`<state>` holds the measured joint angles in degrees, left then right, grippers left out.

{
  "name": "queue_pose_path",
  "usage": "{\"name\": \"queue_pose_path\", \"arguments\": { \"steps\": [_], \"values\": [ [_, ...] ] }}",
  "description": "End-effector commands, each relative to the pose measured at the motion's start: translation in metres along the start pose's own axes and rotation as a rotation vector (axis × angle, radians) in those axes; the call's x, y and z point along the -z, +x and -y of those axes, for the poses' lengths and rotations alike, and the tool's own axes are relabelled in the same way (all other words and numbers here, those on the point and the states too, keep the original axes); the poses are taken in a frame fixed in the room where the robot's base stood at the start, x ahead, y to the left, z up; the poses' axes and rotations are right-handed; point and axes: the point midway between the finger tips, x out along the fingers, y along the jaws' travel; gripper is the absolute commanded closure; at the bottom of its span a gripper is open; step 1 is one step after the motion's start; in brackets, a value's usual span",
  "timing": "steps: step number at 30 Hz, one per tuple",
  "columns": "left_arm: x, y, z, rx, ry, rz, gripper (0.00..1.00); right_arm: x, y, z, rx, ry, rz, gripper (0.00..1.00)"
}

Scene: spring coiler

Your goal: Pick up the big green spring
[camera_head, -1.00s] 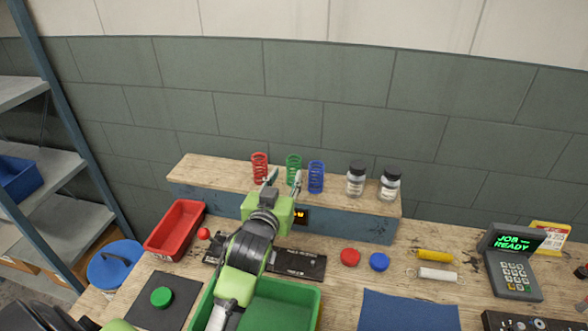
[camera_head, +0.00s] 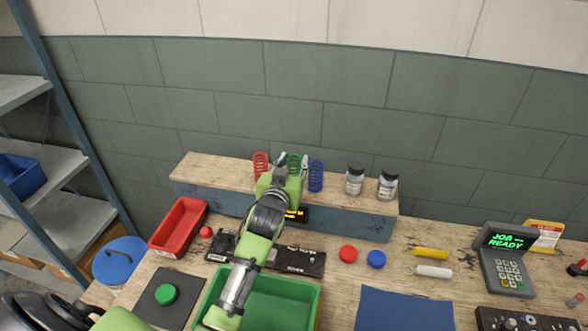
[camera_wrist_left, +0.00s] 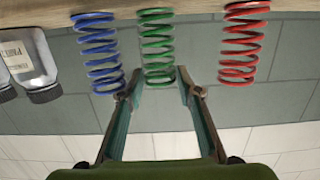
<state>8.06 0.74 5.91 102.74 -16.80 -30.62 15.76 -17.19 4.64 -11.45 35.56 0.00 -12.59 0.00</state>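The green spring (camera_head: 294,158) stands upright on the raised wooden shelf (camera_head: 212,173), between a red spring (camera_head: 260,165) and a blue spring (camera_head: 316,176). My left gripper (camera_head: 291,164) is at it and partly hides its lower part in the head view. In the left wrist view, which is upside down, the green spring (camera_wrist_left: 156,42) lies ahead between the two spread fingers of my left gripper (camera_wrist_left: 158,75). The gripper is open. My right gripper is not in view.
The blue spring (camera_wrist_left: 97,50) and red spring (camera_wrist_left: 242,45) flank the green one closely. Two lidded jars (camera_head: 354,182) stand farther right on the shelf. A green bin (camera_head: 312,302) and a red bin (camera_head: 178,228) are on the bench below.

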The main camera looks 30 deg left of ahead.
Motion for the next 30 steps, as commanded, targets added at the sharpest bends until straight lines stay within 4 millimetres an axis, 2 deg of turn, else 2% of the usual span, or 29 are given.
{"name": "queue_pose_path", "arguments": {
  "steps": [3,6,9,20,26,30],
  "values": [
    [0.000,0.000,0.000,0.000,0.000,0.000,0.70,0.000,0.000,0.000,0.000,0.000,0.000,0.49],
    [0.000,0.000,0.000,0.000,0.000,0.000,0.96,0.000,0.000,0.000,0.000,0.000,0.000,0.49],
    [0.001,0.000,0.000,0.000,0.000,-0.002,1.00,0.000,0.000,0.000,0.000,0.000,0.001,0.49],
    [0.006,-0.001,0.000,0.000,0.000,-0.005,1.00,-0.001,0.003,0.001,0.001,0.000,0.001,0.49],
    [0.028,-0.004,0.001,0.000,0.000,-0.010,1.00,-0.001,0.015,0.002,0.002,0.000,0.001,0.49],
    [0.049,-0.025,0.001,0.000,-0.001,-0.009,1.00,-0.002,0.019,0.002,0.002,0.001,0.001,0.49]
  ]
}}
